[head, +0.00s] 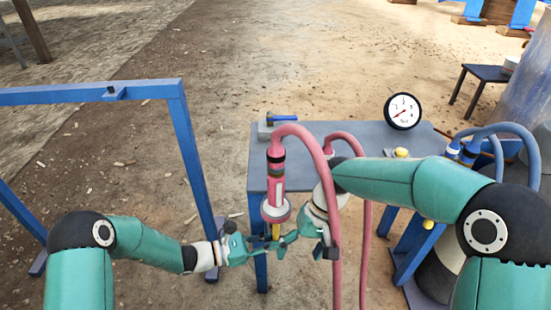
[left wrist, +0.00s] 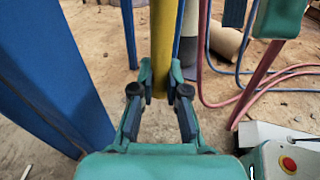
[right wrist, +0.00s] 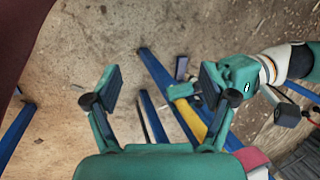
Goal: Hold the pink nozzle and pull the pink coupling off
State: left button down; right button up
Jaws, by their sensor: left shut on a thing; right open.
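The pink coupling (head: 277,180) stands upright in the head view, with dark bands and a light mark, and a pink hose loops from its top. A pale pink collar (head: 275,209) is at its lower end. A yellow rod (head: 276,231) runs down below the collar. I cannot clearly tell where the nozzle begins. My left gripper (head: 266,240) is shut on the yellow rod, which stands between its fingers in the left wrist view (left wrist: 161,82). My right gripper (head: 301,242) is open and empty beside the rod.
A second pink hose (head: 366,190) hangs close to my right arm. A blue frame (head: 90,95) stands at left. Blue hoses (head: 505,130) are at right.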

jog(key=s+a+f+g+y, duration=0.1)
jog(key=s+a+f, duration=0.2)
jog(key=s+f, duration=0.2)
jog(key=shift+x, duration=1)
jog(key=shift+d, duration=0.15)
pick_arm(q)
jog(key=c, duration=1.1)
grip_release()
jog(key=shift+a, duration=0.15)
